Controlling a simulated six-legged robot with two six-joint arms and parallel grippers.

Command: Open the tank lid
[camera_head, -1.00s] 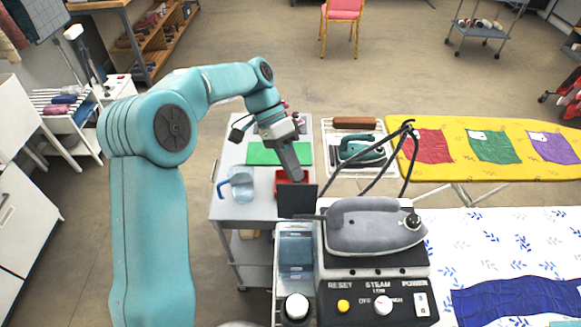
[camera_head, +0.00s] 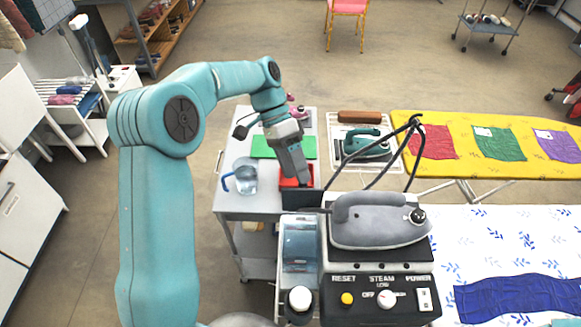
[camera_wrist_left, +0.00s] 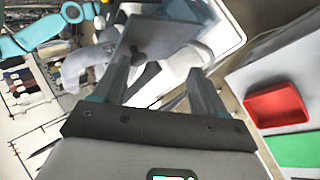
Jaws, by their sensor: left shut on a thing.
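The water tank (camera_head: 300,252) is a clear bluish box at the left side of the steam station (camera_head: 380,290). Its dark lid (camera_head: 300,198) stands raised at the tank's far edge, and the tank top looks uncovered. My left gripper (camera_head: 303,182) reaches down from behind and is shut on the lid. In the left wrist view the lid is a grey plate (camera_wrist_left: 150,45) at my left gripper's fingers (camera_wrist_left: 160,92); the exact contact is hard to see. My right gripper is not in view.
A grey iron (camera_head: 378,222) with a looping cable rests on the station, right of the tank. Behind is a grey cart with a red tray (camera_head: 290,182), a green mat (camera_head: 270,147) and a clear jug (camera_head: 243,177). A yellow ironing board (camera_head: 500,175) lies right.

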